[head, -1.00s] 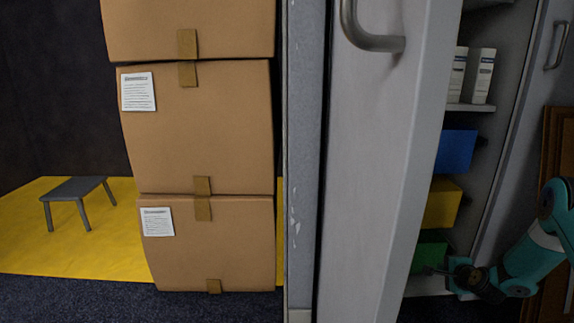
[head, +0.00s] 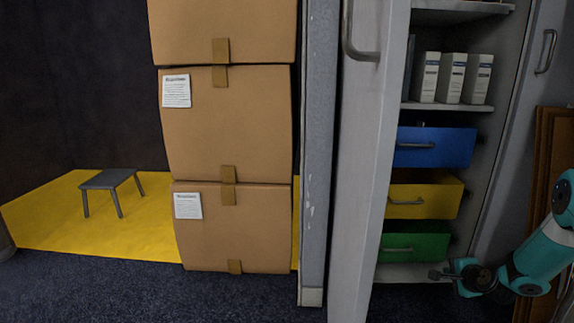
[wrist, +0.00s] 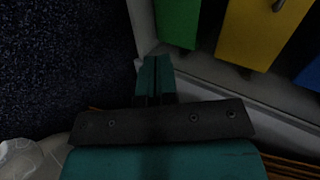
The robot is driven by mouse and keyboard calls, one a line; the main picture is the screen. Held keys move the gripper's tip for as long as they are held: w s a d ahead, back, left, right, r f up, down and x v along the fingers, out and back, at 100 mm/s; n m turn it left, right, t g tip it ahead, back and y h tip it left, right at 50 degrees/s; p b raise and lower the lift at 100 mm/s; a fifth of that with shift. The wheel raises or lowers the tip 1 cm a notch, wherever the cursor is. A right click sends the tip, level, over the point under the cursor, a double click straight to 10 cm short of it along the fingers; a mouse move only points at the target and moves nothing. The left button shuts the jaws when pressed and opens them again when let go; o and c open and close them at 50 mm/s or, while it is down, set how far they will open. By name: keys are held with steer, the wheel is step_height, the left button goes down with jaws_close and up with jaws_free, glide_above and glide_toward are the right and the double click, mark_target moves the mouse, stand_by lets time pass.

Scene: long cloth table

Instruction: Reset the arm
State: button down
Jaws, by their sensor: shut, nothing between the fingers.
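My gripper (head: 437,274) is at the lower right of the head view, on my teal and dark arm. It is in front of the cabinet, near the right end of the green drawer (head: 413,247). In the wrist view my gripper (wrist: 155,62) points toward the cabinet base, with its teal fingers together and nothing between them. The green drawer also shows there (wrist: 178,22), just beyond the fingertips. I cannot tell whether the fingers touch anything.
The cabinet also has a yellow drawer (head: 420,198) and a blue drawer (head: 432,148), with white boxes (head: 451,78) above. Its open grey door (head: 362,200) stands left of the drawers. Stacked cartons (head: 228,130) and a small grey table (head: 110,180) stand further left. Dark carpet is clear in front.

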steer(key=s+a+r+n+g+y, duration=0.1)
steer(key=s+a+r+n+g, duration=0.1)
steer(key=s+a+r+n, duration=0.5)
steer(key=s+a+r+n+g, duration=0.3)
steer(key=a+r, duration=0.3)
steer(key=r, duration=0.2)
steer(key=s+a+r+n+g+h, duration=0.1)
steer(key=s+a+r+n+g, duration=0.2)
steer(key=s, duration=0.7)
steer(key=s+a+r+n+g, duration=0.15)
steer(key=s+r+n, duration=0.25)
steer(key=s, duration=0.7)
steer(key=s+a+r+n+g+y+p, duration=0.1)
steer(key=s+a+r+n+p, duration=0.15)
steer(key=a+r+p, duration=0.35)
steer(key=s+a+r+n+y+p, duration=0.2)
steer(key=s+a+r, duration=0.2)
steer(key=r, duration=0.3)
steer(key=s+a+r+n+g+y+p, duration=0.1)
steer(key=s+a+r+n+p, duration=0.3)
steer(key=r, duration=0.3)
step_height(320, 180, up, 36)
steer(key=w+m+p, duration=0.1)
steer(key=p, duration=3.5)
steer(key=shift+a, duration=0.3)
steer(key=shift+f+m, duration=0.15)
steer(key=shift+m, duration=0.1)
